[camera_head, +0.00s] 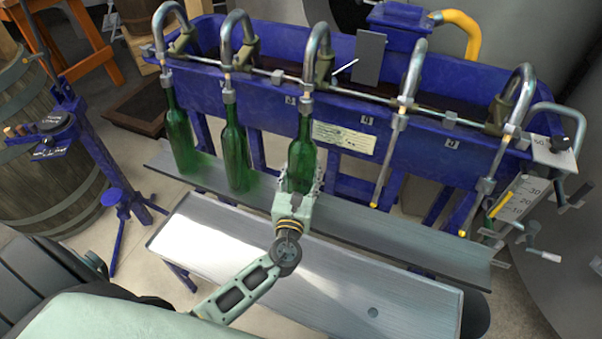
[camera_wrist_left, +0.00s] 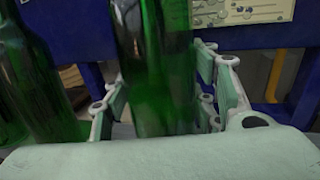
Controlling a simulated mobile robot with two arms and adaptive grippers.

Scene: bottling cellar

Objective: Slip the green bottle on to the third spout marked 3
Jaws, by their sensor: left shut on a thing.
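The green bottle (camera_head: 301,163) stands upright under the third spout (camera_head: 315,62), its mouth up at the fitting. The thin filling tube does not show outside it, so it appears to be around the tube. My left gripper (camera_head: 298,188) is shut on the bottle's lower body. The bottle's base is hidden by the gripper in the head view. In the left wrist view the bottle (camera_wrist_left: 155,65) stands between the fingers (camera_wrist_left: 160,105). The number plate marked 3 (camera_head: 291,100) is just left of the bottle's neck. My right gripper is not in view.
Two green bottles, one on the first spout (camera_head: 179,135) and one on the second (camera_head: 235,150), stand left of mine on the metal rail (camera_head: 400,240). The fourth (camera_head: 411,75) and fifth (camera_head: 519,95) spouts have bare tubes. A blue trough (camera_head: 420,150) runs behind.

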